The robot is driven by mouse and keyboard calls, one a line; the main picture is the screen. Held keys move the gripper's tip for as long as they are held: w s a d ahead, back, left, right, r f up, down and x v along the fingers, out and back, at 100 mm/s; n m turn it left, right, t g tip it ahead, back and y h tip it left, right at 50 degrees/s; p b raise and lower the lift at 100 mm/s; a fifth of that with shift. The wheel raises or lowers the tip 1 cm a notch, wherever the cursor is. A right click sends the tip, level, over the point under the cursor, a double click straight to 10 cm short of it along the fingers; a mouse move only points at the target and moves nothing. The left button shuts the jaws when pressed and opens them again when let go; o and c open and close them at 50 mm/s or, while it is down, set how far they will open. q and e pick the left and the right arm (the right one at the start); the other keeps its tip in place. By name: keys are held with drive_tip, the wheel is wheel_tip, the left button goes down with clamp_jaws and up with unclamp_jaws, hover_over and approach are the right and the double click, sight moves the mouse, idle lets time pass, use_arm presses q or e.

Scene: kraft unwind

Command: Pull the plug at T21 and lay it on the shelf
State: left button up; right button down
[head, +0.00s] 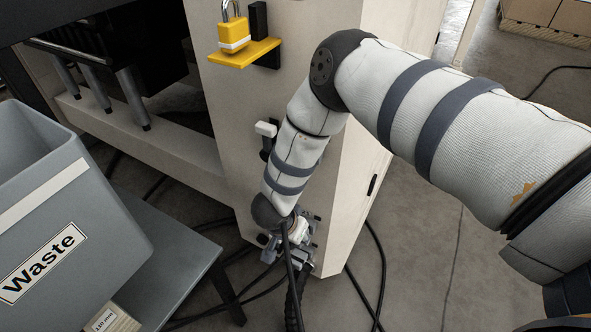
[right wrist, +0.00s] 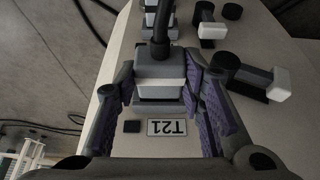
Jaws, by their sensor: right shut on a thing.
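The plug (right wrist: 158,66) is a grey block with a thick black cable at its end, in the right wrist view. My right gripper (right wrist: 159,88) is shut on it, with one purple-padded finger on each side. The plug sits at the T21 label (right wrist: 168,127) on the cabinet face; I cannot tell whether it is fully seated in its socket. In the head view my right gripper (head: 288,240) is low at the cabinet's front, partly hidden by my own arm. The yellow shelf (head: 245,52) is higher on the cabinet and carries a yellow padlock (head: 233,30). My left gripper is out of view.
A grey Waste bin (head: 120,215) stands on a grey table (head: 185,262) at the left. White-and-black handles (right wrist: 268,80) stick out beside the plug. Black cables (head: 372,262) lie on the floor around the cabinet (head: 345,200).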

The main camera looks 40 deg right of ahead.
drive_tip(key=shift+s+a+p, duration=0.15)
drive_tip(key=shift+s+a, duration=0.15)
drive_tip(key=shift+a, duration=0.45)
drive_tip(key=shift+s+a+p, duration=0.2)
drive_tip(key=shift+s+a, duration=0.15)
drive_tip(key=shift+a, duration=0.45)
drive_tip(key=shift+s+a+p, duration=0.15)
drive_tip(key=shift+s+a, duration=0.15)
drive_tip(key=shift+a, duration=0.45)
drive_tip(key=shift+r, duration=0.1)
